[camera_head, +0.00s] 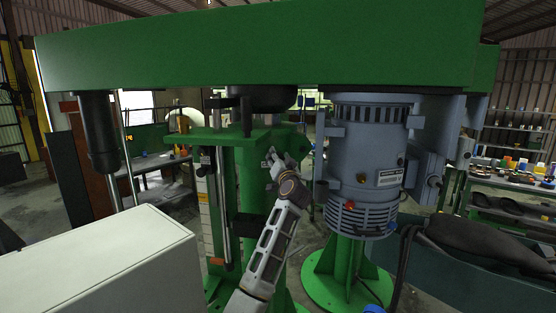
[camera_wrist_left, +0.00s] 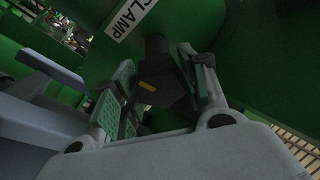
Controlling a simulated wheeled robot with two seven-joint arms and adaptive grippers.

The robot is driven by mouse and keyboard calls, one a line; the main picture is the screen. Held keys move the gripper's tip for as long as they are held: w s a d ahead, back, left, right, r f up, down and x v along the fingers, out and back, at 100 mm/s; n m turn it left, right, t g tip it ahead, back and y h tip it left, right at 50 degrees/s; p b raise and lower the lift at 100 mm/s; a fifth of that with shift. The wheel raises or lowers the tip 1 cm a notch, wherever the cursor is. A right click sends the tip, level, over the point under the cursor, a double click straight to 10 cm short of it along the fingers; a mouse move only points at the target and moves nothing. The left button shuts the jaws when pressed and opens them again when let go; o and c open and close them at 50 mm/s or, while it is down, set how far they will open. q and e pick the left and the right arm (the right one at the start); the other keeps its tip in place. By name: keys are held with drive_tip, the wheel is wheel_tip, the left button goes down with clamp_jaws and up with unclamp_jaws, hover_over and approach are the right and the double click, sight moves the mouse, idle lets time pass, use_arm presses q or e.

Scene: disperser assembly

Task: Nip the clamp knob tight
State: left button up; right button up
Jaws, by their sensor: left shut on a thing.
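The clamp knob (camera_wrist_left: 163,85) is black with a small yellow mark and sits between the two fingers in the left wrist view. A white label reading CLAMP (camera_wrist_left: 127,17) is on the green body (camera_wrist_left: 85,65) just beyond it. My left gripper (camera_wrist_left: 160,88) is shut on the knob, one finger on each side. In the head view my left gripper (camera_head: 274,160) reaches the green column of the disperser (camera_head: 253,185). There the knob is too small and covered to make out. My right gripper is in neither view.
A green beam (camera_head: 260,45) spans overhead. A grey-blue motor (camera_head: 365,155) hangs right of my arm, with a green stand (camera_head: 345,265) below. A pale box (camera_head: 100,260) fills the lower left. A vertical rod and scale (camera_head: 204,205) stand left of the gripper.

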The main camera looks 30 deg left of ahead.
use_arm(q)
drive_tip(key=shift+m, duration=0.6)
drive_tip(key=o, duration=1)
drive_tip(key=shift+d, duration=0.1)
drive_tip(key=v, duration=1.2)
drive_tip(key=shift+f, duration=0.1)
drive_tip(key=shift+s, duration=0.1)
